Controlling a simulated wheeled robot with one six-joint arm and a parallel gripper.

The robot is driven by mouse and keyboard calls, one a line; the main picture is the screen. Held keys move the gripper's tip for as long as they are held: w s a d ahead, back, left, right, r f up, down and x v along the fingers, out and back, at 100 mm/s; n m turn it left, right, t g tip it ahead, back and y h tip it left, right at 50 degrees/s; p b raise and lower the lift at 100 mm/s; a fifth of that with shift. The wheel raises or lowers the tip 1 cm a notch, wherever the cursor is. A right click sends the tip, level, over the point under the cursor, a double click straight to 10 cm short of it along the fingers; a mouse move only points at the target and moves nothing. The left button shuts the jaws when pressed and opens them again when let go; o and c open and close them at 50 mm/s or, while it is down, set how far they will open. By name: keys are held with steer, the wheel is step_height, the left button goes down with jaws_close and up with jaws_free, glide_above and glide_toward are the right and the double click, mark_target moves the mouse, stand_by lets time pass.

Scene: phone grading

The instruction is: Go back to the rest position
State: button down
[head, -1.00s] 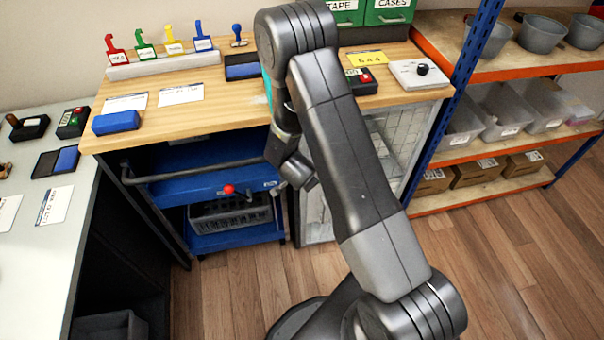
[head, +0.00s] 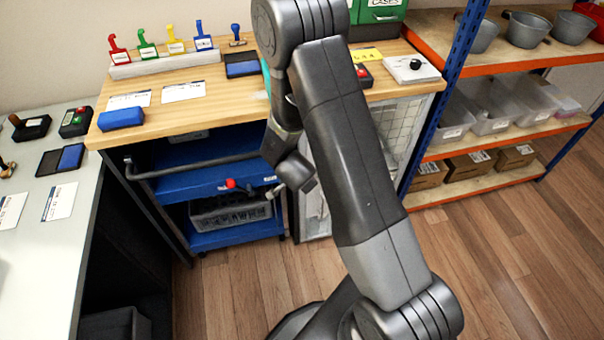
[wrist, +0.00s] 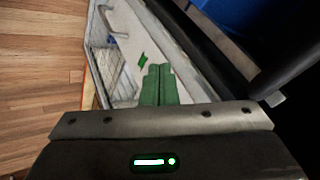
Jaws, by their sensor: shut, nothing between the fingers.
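My gripper (wrist: 158,84) shows in the wrist view with its two green fingers pressed together and nothing between them. It points down toward a pale panel with a green lightning mark (wrist: 142,61). A wire basket or mesh side (wrist: 108,72) lies to the left of the fingers, apart from them. In the head view my arm is folded in front of the wooden bench, and the fingers are hidden behind it.
A blue cart (head: 215,180) stands below. Shelves with bins (head: 495,115) stand at right. The wooden floor (head: 500,260) is clear.

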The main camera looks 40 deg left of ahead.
steer(key=v, duration=0.3)
steer(key=shift+s+a+r+p, duration=0.2)
steer(key=shift+s+r+p, duration=0.05)
steer(key=shift+s+p, duration=0.15)
